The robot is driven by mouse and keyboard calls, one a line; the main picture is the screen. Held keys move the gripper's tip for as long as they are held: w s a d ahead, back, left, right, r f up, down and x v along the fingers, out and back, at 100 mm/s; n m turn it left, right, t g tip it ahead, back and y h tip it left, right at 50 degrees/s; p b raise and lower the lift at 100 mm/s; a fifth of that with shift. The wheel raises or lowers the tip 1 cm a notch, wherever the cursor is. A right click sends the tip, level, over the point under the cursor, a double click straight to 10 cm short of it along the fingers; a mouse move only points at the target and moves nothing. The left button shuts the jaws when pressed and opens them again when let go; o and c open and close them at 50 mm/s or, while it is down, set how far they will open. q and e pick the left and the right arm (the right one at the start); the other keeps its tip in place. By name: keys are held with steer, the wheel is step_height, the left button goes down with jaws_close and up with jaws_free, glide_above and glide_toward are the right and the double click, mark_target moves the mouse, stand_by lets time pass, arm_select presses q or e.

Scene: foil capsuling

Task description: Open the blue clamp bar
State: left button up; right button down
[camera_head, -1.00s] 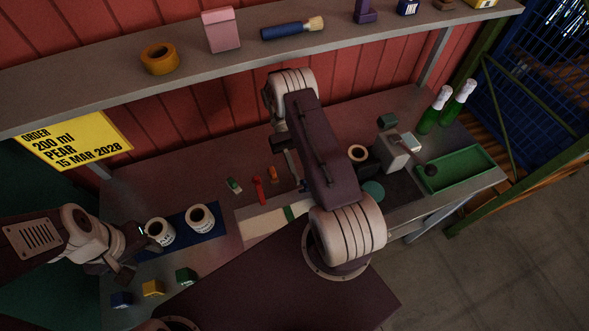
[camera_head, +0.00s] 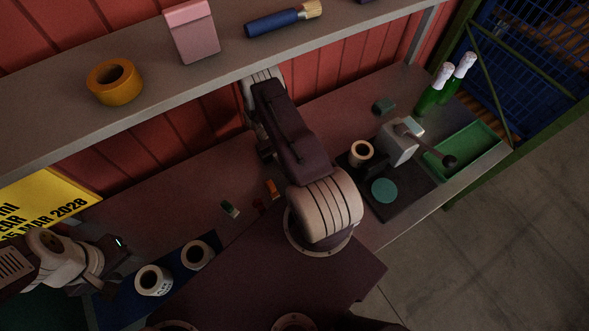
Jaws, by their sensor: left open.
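I cannot make out the blue clamp bar; my right arm (camera_head: 292,135) covers the middle of the bench where it may lie. My right gripper does not show, hidden behind that arm. My left gripper (camera_head: 118,262) is open and empty at the lower left, beside the blue mat (camera_head: 180,263). Two white rolls, one at the front (camera_head: 153,280) and one behind (camera_head: 197,255), stand on that mat. A small green-and-white piece (camera_head: 230,209) and an orange one (camera_head: 271,188) lie on the bench left of my right arm.
A grey device with a black-knobbed lever (camera_head: 450,161) stands at the right on a dark base, near a tan ring (camera_head: 361,152) and teal disc (camera_head: 384,190). Behind are a green tray (camera_head: 478,146) and green bottles (camera_head: 430,98). A shelf (camera_head: 200,75) overhangs the bench's back.

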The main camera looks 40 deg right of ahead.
stand_by(0.3)
steer(key=c, duration=1.2)
jaws_free()
steer(key=shift+s, duration=0.1)
